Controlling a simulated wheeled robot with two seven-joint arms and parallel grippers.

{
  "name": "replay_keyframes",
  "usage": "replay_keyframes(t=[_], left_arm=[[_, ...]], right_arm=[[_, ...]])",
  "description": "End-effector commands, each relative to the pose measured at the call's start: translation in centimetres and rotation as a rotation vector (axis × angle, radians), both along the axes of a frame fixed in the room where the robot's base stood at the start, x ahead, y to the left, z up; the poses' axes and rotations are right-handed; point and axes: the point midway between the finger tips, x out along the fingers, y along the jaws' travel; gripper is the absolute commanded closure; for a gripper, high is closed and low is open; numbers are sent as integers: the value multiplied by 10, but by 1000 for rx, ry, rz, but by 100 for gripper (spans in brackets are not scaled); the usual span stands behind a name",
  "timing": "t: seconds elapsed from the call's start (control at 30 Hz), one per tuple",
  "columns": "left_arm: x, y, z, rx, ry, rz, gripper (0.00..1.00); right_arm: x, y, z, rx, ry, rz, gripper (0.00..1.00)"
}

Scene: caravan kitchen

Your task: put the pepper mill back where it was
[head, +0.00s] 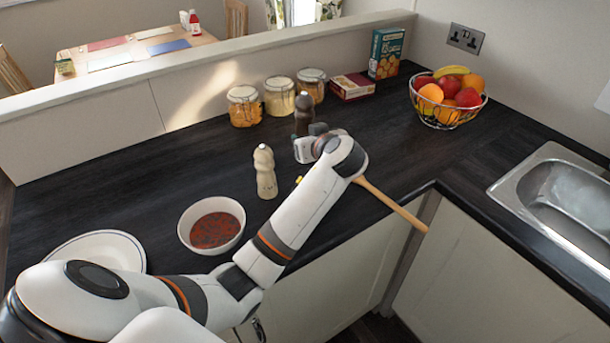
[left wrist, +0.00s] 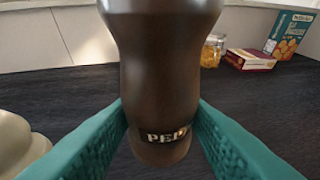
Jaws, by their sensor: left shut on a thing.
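The dark brown pepper mill (head: 305,113) stands upright behind my left wrist in the head view, close to the glass jars. It fills the middle of the left wrist view (left wrist: 165,60), with part of its lettering showing near its base. My left gripper (left wrist: 160,118) is shut on the mill's lower body, one teal finger on each side. In the head view my own wrist hides the fingers and the mill's lower part. I cannot tell whether its base touches the worktop. My right gripper is not in view.
A cream mill (head: 265,172) stands left of my forearm. A bowl of red food (head: 239,238) and a plate (head: 137,250) are nearer. Several jars (head: 280,98), boxes (head: 352,86) and a fruit basket (head: 447,118) stand behind. A wooden handle (head: 392,204) overhangs the front edge.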

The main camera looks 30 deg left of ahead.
Motion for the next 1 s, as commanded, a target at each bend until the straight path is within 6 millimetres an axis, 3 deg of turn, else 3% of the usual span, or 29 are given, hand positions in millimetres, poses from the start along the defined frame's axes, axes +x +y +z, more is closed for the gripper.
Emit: replay_keyframes(t=[0.2,0.6,1.0], left_arm=[[-1,1,-39,5,7,2,80],[0,1,-87,5,5,0,80],[0,0,-96,2,3,0,80]], right_arm=[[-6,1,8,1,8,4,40],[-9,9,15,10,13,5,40],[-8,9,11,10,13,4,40]])
